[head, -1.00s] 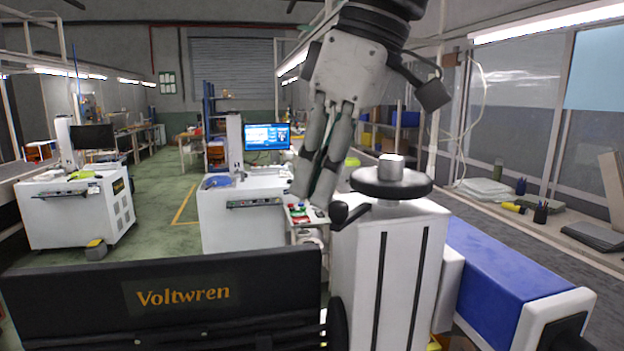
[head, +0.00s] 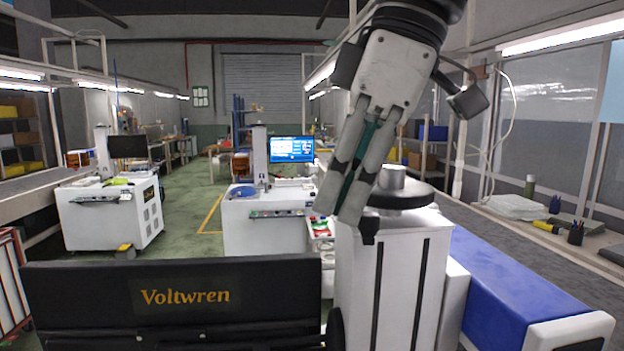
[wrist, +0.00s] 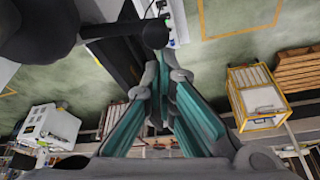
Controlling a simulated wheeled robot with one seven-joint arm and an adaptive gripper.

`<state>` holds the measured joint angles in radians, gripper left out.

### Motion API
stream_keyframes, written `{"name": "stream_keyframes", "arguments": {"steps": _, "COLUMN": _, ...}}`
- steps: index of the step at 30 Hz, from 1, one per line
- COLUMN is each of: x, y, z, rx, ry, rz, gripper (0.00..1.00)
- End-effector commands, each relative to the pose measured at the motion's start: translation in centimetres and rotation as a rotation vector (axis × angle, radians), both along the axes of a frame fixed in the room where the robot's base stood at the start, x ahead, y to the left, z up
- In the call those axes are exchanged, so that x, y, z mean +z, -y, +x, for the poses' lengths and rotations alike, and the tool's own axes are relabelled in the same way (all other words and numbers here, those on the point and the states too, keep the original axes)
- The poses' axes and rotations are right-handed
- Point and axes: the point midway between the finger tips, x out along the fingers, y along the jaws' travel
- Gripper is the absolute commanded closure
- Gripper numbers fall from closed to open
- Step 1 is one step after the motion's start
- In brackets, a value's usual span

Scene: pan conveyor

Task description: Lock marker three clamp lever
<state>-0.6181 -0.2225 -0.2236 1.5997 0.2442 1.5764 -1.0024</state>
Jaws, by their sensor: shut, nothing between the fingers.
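A black clamp lever (head: 368,229) juts out low beside a black handwheel (head: 402,194) on top of a white column. In the wrist view the lever's round knob (wrist: 155,34) is just beyond my fingertips, with a dark rounded part to its left. My gripper (head: 340,204) is shut and empty, angled down to the left of the handwheel. In the head view its fingertips overlap the column's left edge, close to the knob. I cannot tell whether they touch it. The shut fingers (wrist: 163,78) also show in the wrist view. The lever's root is partly hidden.
A black panel lettered Voltwren (head: 250,305) stands left of the white column (head: 385,285). A blue-topped box (head: 515,285) lies to the right, before a grey conveyor. Other white machines (head: 110,215) stand behind on green floor. A yellow-framed rack (wrist: 260,100) shows in the wrist view.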

Motion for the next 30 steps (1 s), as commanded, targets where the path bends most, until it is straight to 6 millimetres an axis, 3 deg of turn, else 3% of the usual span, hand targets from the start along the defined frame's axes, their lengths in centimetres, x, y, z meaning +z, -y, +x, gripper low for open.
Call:
{"name": "stream_keyframes", "arguments": {"steps": 12, "x": 0.0, "y": -0.1, "z": 1.5, "rx": -0.001, "ry": 0.0, "rz": 0.0, "gripper": 1.0}}
{"name": "stream_keyframes", "arguments": {"steps": 23, "x": 0.0, "y": -0.2, "z": 1.6, "rx": -0.001, "ry": 0.0, "rz": 0.0, "gripper": 1.0}}
{"name": "stream_keyframes", "arguments": {"steps": 30, "x": 0.3, "y": -2.3, "z": 1.4, "rx": -0.002, "ry": -0.002, "rz": -0.001, "gripper": 1.0}}
